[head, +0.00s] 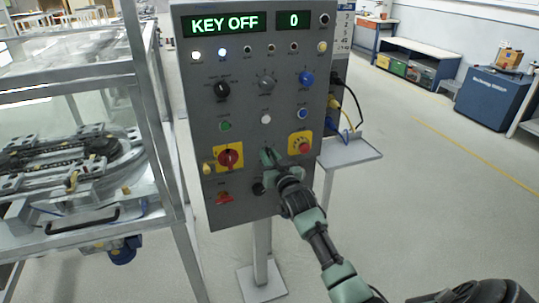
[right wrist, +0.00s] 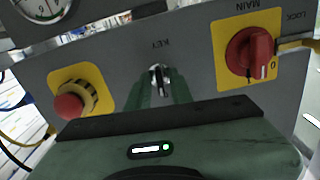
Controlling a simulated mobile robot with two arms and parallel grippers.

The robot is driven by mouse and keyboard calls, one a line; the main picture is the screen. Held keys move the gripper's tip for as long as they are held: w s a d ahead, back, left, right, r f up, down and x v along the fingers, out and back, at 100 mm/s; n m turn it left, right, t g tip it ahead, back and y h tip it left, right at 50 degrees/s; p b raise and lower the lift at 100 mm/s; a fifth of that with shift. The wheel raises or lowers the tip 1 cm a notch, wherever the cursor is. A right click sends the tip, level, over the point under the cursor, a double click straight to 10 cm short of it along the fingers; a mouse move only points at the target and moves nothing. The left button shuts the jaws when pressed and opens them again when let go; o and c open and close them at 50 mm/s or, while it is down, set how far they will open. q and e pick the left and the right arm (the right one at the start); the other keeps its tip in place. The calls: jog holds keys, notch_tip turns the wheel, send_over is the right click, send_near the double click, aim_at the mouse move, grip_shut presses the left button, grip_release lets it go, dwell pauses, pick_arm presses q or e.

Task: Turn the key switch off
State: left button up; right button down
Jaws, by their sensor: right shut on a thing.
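The grey control panel (head: 243,120) stands upright in front of me, and its display (head: 225,24) reads KEY OFF. My right gripper (head: 268,157) is at the lower middle of the panel, shut on the key of the key switch. In the right wrist view the key switch (right wrist: 159,78) shows below the upside-down word KEY, between the green fingertips of my right gripper (right wrist: 160,90). In the head view the gripper hides the key. My left gripper is not in view.
The red main switch (head: 229,159) on a yellow plate is left of the key, and a red emergency button (head: 303,147) is right of it. A glass-walled machine (head: 70,150) stands close on the left. A small grey shelf (head: 350,152) juts out right of the panel.

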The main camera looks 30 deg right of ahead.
jog(key=shift+f+n, duration=0.1)
jog(key=shift+n, duration=0.5)
jog(key=c, duration=1.5)
grip_release()
jog(key=shift+c, duration=0.2)
jog(key=v, duration=0.8)
jog(key=shift+b, duration=0.3)
jog(key=shift+w+d, duration=0.1)
